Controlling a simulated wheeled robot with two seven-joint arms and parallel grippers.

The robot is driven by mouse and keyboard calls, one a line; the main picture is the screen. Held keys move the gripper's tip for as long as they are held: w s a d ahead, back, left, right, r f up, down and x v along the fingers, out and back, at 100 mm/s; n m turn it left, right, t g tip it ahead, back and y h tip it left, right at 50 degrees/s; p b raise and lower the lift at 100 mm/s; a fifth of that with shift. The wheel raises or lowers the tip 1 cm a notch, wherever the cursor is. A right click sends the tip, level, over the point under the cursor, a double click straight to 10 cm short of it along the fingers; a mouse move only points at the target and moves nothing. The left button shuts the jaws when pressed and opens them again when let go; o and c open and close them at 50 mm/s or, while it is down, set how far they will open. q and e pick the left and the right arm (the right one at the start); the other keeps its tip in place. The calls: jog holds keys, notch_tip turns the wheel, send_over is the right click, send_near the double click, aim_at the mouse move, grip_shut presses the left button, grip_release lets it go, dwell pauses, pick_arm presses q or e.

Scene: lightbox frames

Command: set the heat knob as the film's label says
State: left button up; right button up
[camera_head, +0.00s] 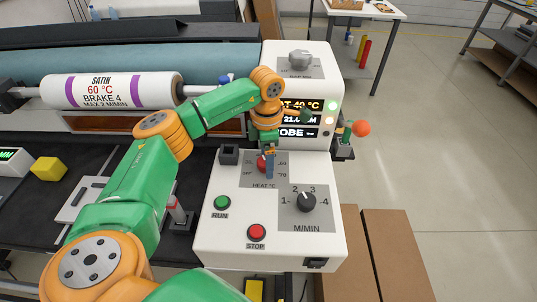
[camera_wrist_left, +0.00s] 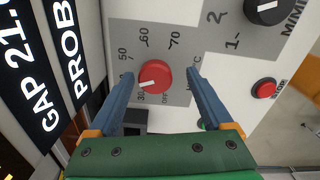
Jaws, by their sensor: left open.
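The film roll (camera_head: 155,91) at the left has a white label reading SATIN, 60 °C, BRAKE 4, MAX 2 M/MIN. The red heat knob (camera_wrist_left: 155,77) sits on a grey dial plate marked OFF and 30 to 70. In the left wrist view its white pointer mark appears to face the 30-to-40 side. In the head view my left gripper (camera_head: 268,165) partly hides the knob (camera_head: 262,163). My left gripper (camera_wrist_left: 155,80) is open, its blue fingers on either side of the knob with gaps. My right gripper is out of view.
The speed knob (camera_head: 306,202), green RUN button (camera_head: 222,203) and red STOP button (camera_head: 257,232) share the panel. A dark block (camera_head: 229,154) stands beside the heat dial. The brake knob (camera_head: 299,59) is above the display (camera_head: 302,120), which my arm partly covers.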

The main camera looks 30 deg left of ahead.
pick_arm(q)
jog(key=shift+f, duration=0.45)
jog(key=shift+w+a+f, duration=0.35)
jog(key=shift+f, duration=0.05)
jog(key=shift+c, duration=0.2)
jog(key=shift+s+d+r, duration=0.1)
jog(key=shift+s, duration=0.05)
jog(key=c, duration=0.7)
grip_shut()
